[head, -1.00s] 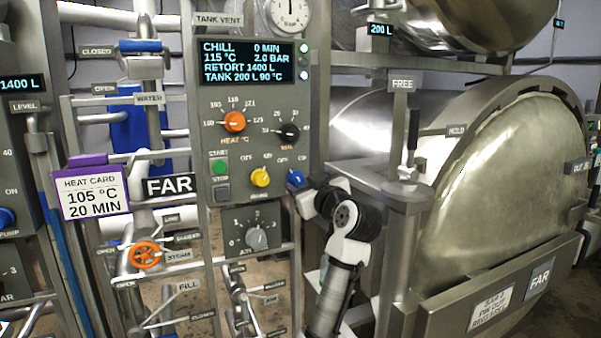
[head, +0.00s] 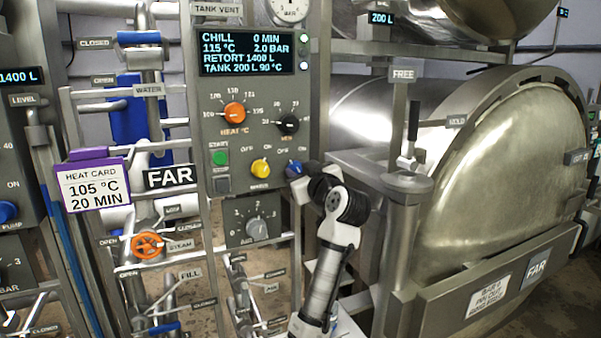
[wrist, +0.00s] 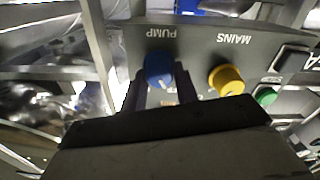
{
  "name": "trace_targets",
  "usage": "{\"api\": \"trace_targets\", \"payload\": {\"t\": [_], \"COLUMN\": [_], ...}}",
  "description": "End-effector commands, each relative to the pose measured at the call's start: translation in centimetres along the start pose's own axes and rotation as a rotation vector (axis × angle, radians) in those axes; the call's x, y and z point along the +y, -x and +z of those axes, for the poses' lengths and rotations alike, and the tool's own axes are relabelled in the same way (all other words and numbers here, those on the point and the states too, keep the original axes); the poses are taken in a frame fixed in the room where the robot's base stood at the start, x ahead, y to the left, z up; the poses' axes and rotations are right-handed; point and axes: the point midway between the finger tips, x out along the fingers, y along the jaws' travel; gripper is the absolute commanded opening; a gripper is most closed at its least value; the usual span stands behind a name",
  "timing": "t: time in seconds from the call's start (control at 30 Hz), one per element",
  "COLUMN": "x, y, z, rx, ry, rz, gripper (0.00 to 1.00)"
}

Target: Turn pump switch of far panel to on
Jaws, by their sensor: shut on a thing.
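The far panel (head: 207,122) stands left of centre in the head view, with a lit display on top. Its blue pump switch (head: 294,168) is at the lower right of the panel. In the wrist view the panel appears upside down, with the blue pump switch (wrist: 158,70) under the label PUMP. My gripper (wrist: 160,85) is shut on this switch, one dark finger on each side. In the head view my gripper (head: 303,171) meets the switch from the right and partly covers it and its label. The switch's exact setting cannot be told.
The yellow mains switch (head: 260,168) sits just left of the pump switch; it also shows in the wrist view (wrist: 227,80). A green start button (head: 219,158) is further left. The steel post (head: 402,240) and large retort (head: 505,180) stand right of my arm.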

Motion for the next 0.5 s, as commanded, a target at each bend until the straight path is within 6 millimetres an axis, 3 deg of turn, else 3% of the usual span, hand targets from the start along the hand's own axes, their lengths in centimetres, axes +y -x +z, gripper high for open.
{"api": "trace_targets", "payload": {"t": [0.27,0.5], "x": [0.01,0.11], "y": [0.01,0.03], "z": [0.02,0.05], "rx": [0.0,0.0], "ry": [-0.057,-0.216], "rz": [0.0,0.0], "gripper": [0.07,0.07]}}
